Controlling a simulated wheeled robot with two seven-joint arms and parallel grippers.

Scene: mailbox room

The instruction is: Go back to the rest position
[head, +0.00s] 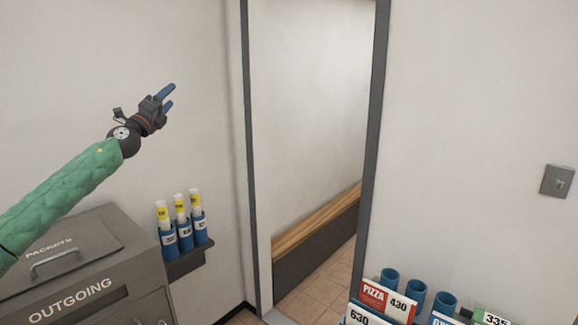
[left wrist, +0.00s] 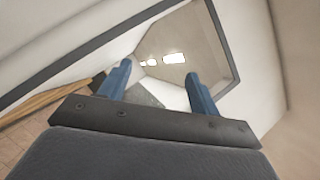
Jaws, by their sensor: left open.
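My left gripper (head: 168,96) is raised at the left of the head view, in front of the pale wall, at the end of my green-sleeved arm. Its two blue fingers are apart and nothing is between them. The left wrist view shows the same open fingers (left wrist: 158,88), with the doorway and ceiling lights beyond them. My right gripper is in neither view.
A grey outgoing mailbox (head: 75,255) stands below my left arm. Several blue holders with tubes (head: 183,230) sit on a wall shelf. An open doorway (head: 310,120) is in the middle. Blue cups and labelled cards (head: 388,300) stand at the lower right.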

